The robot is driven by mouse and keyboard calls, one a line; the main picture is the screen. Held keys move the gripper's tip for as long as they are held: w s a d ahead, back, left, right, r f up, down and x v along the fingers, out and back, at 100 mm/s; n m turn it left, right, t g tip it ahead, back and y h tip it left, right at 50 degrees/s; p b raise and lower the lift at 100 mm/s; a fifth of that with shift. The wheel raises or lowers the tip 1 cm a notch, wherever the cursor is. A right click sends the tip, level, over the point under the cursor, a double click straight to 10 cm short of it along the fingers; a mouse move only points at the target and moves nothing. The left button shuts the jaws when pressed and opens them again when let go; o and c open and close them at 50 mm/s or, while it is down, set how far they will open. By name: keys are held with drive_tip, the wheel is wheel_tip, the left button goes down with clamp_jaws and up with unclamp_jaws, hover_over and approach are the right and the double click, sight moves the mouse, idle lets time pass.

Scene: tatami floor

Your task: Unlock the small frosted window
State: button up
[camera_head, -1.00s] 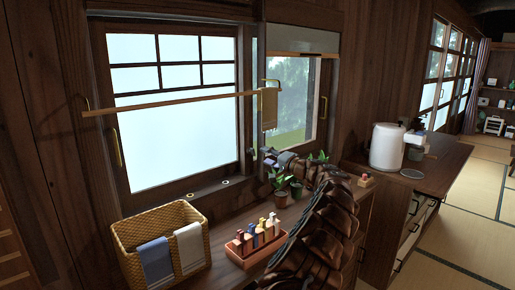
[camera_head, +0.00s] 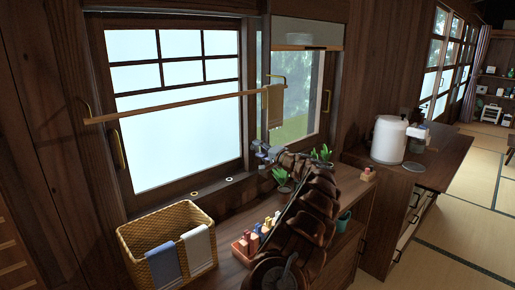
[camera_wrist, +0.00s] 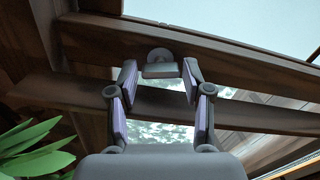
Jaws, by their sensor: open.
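The frosted window (camera_head: 180,135) stands at the left in a dark wooden frame, with small panes over one large pane. In the wrist view, a small metal latch (camera_wrist: 160,69), a round disc with a flat tab, sits on the dark wooden frame. My gripper (camera_wrist: 160,75) is open, one finger on each side of the latch tab, with a gap visible on both sides. In the head view my gripper (camera_head: 263,152) is beside the frosted window's right edge; the latch is hard to make out there.
A wooden rail (camera_head: 180,104) with a hanging towel (camera_head: 273,106) crosses in front of the window. On the counter are a wicker basket (camera_head: 140,238), a tray of small bottles (camera_head: 242,247) partly behind my arm, and potted plants (camera_head: 281,179). A white kettle-like pot (camera_head: 388,140) stands right.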

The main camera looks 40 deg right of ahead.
drive_tip(key=shift+w, duration=0.1)
drive_tip(key=shift+c, duration=0.9)
drive_tip(key=shift+a, duration=0.15)
drive_tip(key=c, duration=0.7)
drive_tip(key=shift+m+b, duration=0.3)
drive_tip(key=shift+m, duration=1.2)
drive_tip(key=o, duration=0.9)
